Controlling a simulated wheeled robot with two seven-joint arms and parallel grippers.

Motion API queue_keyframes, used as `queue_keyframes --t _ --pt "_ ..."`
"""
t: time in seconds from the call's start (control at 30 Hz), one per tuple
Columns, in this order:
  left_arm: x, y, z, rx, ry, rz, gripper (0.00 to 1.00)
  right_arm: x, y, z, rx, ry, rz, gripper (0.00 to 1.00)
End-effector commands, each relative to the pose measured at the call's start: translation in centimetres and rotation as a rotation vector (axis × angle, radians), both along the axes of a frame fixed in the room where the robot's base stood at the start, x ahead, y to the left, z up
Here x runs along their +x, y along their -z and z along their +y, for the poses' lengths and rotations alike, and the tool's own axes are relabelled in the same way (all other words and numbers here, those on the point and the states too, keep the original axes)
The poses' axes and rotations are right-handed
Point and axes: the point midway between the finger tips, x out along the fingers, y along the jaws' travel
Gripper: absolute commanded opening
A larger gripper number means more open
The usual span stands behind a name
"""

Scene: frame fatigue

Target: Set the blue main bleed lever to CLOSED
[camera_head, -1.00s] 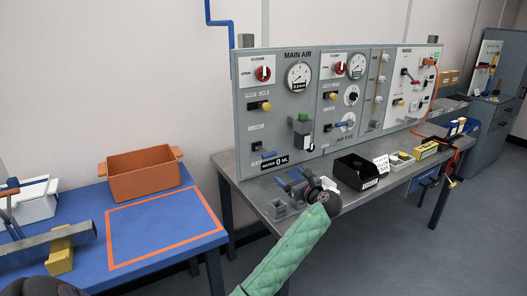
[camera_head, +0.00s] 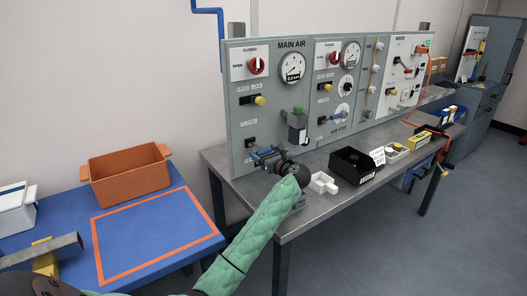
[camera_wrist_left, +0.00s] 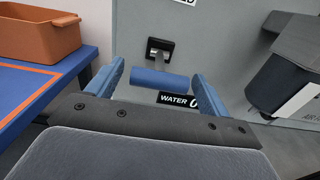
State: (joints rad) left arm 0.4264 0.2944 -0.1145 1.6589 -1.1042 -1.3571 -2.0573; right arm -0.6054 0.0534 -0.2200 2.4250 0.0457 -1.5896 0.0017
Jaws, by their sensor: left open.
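The blue main bleed lever (camera_wrist_left: 160,79) shows in the left wrist view as a short blue bar on a grey stem. The stem comes from a black mount (camera_wrist_left: 160,47) low on the grey panel, above a black WATER label (camera_wrist_left: 177,100). In the head view the mount (camera_head: 251,142) shows, and my gripper largely hides the lever. My left gripper (camera_wrist_left: 157,71) is open, with one blue finger on each side of the bar. Small gaps show between bar and fingers. In the head view the left gripper (camera_head: 266,155) is in front of the panel's lower left.
The MAIN AIR panel (camera_head: 270,110) carries red knobs, gauges and a grey-green unit (camera_head: 297,127) right of the gripper. A black bin (camera_head: 352,165) and a white tray (camera_head: 322,183) stand on the bench. An orange crate (camera_head: 130,174) sits on the blue table (camera_head: 75,220).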

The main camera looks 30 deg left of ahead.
Motion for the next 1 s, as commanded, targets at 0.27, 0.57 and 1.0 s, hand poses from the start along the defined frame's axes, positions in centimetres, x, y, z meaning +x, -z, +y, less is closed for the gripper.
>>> queue_keyframes --t 0.27,0.57,1.0 --pt "0.35 0.04 0.88 0.0 0.0 0.0 0.8 -0.25 -0.2 -0.25 -0.007 0.002 0.011 0.58" --pt "0.34 0.01 0.85 0.0 0.0 0.0 0.51 -0.24 -0.21 -0.23 -0.005 0.003 0.009 0.58" --pt "0.6 -0.16 0.85 -0.008 0.0 0.002 0.17 -0.12 -0.65 -0.38 -0.011 0.003 0.011 0.58"
